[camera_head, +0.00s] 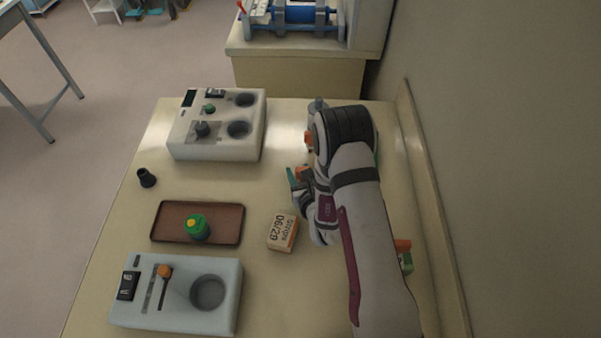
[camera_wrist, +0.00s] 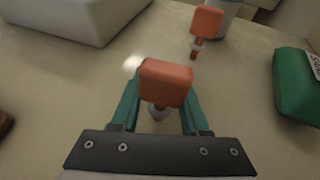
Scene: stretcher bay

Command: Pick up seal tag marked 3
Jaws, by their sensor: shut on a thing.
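My gripper (camera_wrist: 162,108) is shut on an orange seal tag (camera_wrist: 165,82), a blocky orange head with a paler stem below it between the teal fingers. No number can be read on it. In the head view my gripper (camera_head: 298,184) is partly hidden by my arm, and the held tag shows as a small orange patch (camera_head: 303,172). A second orange tag (camera_wrist: 206,20) stands apart, farther off in the wrist view, also without a readable mark. I cannot tell whether the held tag touches the table.
A green block (camera_wrist: 293,88) lies right of my gripper in the wrist view. A wall borders the right.

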